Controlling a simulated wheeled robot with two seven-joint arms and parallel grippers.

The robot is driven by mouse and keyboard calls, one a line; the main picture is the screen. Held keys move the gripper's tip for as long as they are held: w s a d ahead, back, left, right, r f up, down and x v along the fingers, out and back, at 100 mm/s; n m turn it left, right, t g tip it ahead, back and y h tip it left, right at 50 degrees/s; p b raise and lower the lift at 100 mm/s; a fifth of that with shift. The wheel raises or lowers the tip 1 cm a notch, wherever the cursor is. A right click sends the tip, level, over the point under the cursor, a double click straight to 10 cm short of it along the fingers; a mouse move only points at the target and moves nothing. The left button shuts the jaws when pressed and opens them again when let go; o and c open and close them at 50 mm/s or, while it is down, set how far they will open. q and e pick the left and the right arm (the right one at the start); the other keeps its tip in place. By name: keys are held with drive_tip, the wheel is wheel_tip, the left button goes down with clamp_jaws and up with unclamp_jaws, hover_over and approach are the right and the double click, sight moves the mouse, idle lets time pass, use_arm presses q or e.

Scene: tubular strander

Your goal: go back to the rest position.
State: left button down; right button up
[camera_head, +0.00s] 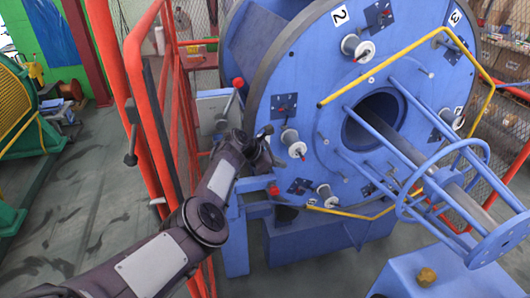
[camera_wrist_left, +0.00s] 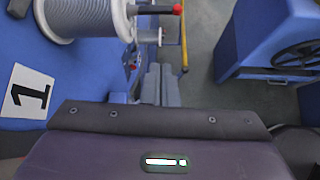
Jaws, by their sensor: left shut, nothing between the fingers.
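My left arm comes in from the lower left of the head view. Its gripper (camera_head: 268,153) is in front of the lower left part of the big blue strander disc (camera_head: 300,80). In the left wrist view the gripper's two grey fingers (camera_wrist_left: 160,85) lie side by side, shut and empty. A wire spool (camera_wrist_left: 88,18) with a red-tipped pin is near the fingers at the upper left, apart from them. My right gripper is in neither view.
A red post and fence (camera_head: 135,80) stand close beside my left arm. Spools (camera_head: 293,143), a yellow rail (camera_head: 380,68) and a blue tubular cage (camera_head: 440,195) stick out from the disc. A blue box (camera_head: 400,275) is at lower right. Open floor (camera_head: 70,190) lies left.

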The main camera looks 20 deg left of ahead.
use_arm(q)
drive_tip(key=s+a+r, duration=0.1)
drive_tip(key=a+r, duration=0.2)
drive_tip(key=s+a+f+m+g+y, duration=0.15)
drive_tip(key=s+f+m, duration=0.25)
drive_tip(key=s+f, duration=0.65)
drive_tip(key=s+a+f+m+g+y+b, duration=0.1)
drive_tip(key=s+f+m+y, duration=0.4)
drive_tip(key=f, duration=1)
drive_tip(key=s+a+f+m+g, duration=0.1)
drive_tip(key=s+f+m, duration=0.2)
drive_tip(key=s+f, duration=0.85)
drive_tip(key=s+d+f+m, duration=0.1)
drive_tip(key=s+f+m, duration=0.4)
drive_tip(key=s, duration=0.8)
drive_tip(key=s+d+f+m+g, duration=0.1)
drive_tip(key=s+f+m, duration=0.3)
drive_tip(key=s, duration=0.8)
drive_tip(key=s+d+f+m+g+y, duration=0.1)
drive_tip(key=s+f+m, duration=0.4)
drive_tip(key=s, duration=0.8)
wheel_tip(320, 180, down, 3)
drive_tip(key=shift+s+d+f+m, duration=0.1)
drive_tip(key=shift+s+d+m, duration=0.2)
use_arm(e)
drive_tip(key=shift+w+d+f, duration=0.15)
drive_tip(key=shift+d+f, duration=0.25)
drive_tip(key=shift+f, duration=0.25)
